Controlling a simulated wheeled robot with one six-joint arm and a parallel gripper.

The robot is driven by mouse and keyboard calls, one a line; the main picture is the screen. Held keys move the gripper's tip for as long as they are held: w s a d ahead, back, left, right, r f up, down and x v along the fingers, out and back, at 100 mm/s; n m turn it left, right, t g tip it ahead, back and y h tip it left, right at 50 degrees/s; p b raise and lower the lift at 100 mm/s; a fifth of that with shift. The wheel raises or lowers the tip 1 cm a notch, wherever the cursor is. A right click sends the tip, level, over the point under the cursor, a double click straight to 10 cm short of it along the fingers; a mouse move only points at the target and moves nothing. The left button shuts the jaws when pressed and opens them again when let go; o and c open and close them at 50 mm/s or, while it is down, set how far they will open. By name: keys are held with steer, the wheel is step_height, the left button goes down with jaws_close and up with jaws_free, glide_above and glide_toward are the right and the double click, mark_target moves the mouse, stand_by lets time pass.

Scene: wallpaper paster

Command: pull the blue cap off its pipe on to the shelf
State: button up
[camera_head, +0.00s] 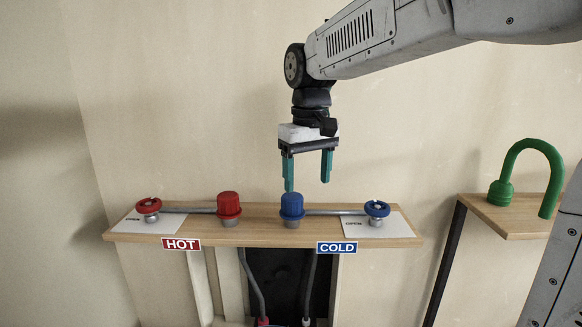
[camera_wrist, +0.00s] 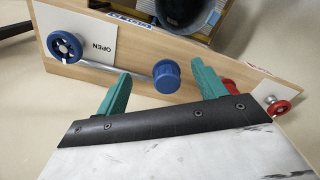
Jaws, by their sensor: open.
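The blue cap (camera_head: 292,206) sits upright on its short grey pipe (camera_head: 291,223) on the wooden shelf (camera_head: 262,238). It also shows in the wrist view (camera_wrist: 167,76), seen between the two fingers from above. My gripper (camera_head: 308,183) has two green fingers, open and empty. In the head view it hangs above the shelf, with its left finger over the cap and its right finger off to the right. The gripper is apart from the cap.
A red cap (camera_head: 229,204) stands left of the blue one. A red valve wheel (camera_head: 148,206) and a blue valve wheel (camera_head: 377,209) flank them. HOT (camera_head: 181,244) and COLD (camera_head: 337,247) signs hang on the front edge. A green bent pipe (camera_head: 535,165) stands on a right shelf.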

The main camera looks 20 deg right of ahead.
glide_above(292, 196)
steer(key=shift+s+d+f, duration=0.1)
steer(key=shift+f, duration=0.15)
steer(key=shift+w+f, duration=0.15)
steer(key=shift+w, duration=0.05)
step_height(292, 196, down, 8)
steer(key=shift+r, duration=0.25)
steer(key=c, duration=1.2)
steer(key=shift+o, duration=0.2)
steer(key=shift+r, duration=2.25)
steer(key=shift+r, duration=0.15)
steer(key=shift+r, duration=1.9)
